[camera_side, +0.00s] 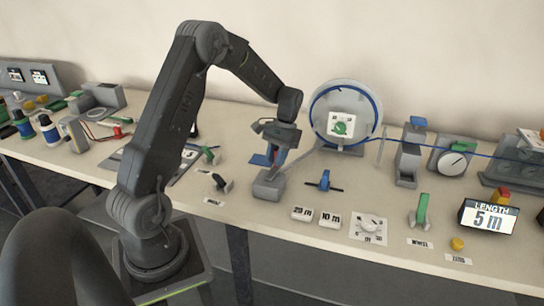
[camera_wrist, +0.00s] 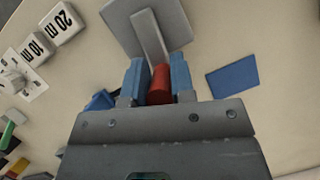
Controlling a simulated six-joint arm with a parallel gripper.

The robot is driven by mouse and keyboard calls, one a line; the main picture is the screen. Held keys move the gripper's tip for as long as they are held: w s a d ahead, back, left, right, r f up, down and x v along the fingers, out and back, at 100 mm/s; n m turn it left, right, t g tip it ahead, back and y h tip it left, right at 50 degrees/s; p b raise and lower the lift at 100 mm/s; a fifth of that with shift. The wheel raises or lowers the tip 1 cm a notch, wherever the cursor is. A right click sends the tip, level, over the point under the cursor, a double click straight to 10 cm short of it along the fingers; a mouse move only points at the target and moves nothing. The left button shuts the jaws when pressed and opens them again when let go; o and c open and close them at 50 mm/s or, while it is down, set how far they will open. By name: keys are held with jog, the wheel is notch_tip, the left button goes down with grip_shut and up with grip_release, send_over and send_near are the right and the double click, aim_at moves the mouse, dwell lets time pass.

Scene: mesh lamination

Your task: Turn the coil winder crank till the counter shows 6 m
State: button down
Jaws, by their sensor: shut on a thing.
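My gripper (camera_side: 276,158) is above the front middle of the bench, pointing down. In the wrist view its blue fingers (camera_wrist: 158,80) are shut on the red crank handle (camera_wrist: 159,88), one on each side. A grey crank arm (camera_wrist: 150,36) runs from near the handle over a grey base. In the side view the grey base block (camera_side: 268,188) stands below my gripper, and the handle is mostly hidden by the fingers. The coil winder wheel (camera_side: 318,104), with a blue rim, stands behind to the right. The length counter (camera_side: 488,218) at the right reads 5 m.
Tags marked 20 m (camera_side: 302,214) and 10 m (camera_side: 330,219), a white dial (camera_side: 369,227) and a green lever (camera_side: 422,211) lie to the right. A blue-handled part (camera_side: 324,182) is close right of the base. A blue line runs right from the wheel past a gauge (camera_side: 457,160).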

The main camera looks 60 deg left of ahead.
jog(key=m, duration=0.1)
jog(key=d+m+y, duration=0.1)
jog(key=m, duration=0.1)
jog(key=w+d+m, duration=0.1)
jog(key=m, duration=0.1)
jog(key=shift+y, duration=0.4)
dwell(0.3)
jog(key=c, duration=1)
grip_release()
jog(key=shift+g, duration=0.3)
jog(key=v, duration=1.3)
jog(key=shift+d+r, duration=0.1)
jog(key=shift+r, duration=0.3)
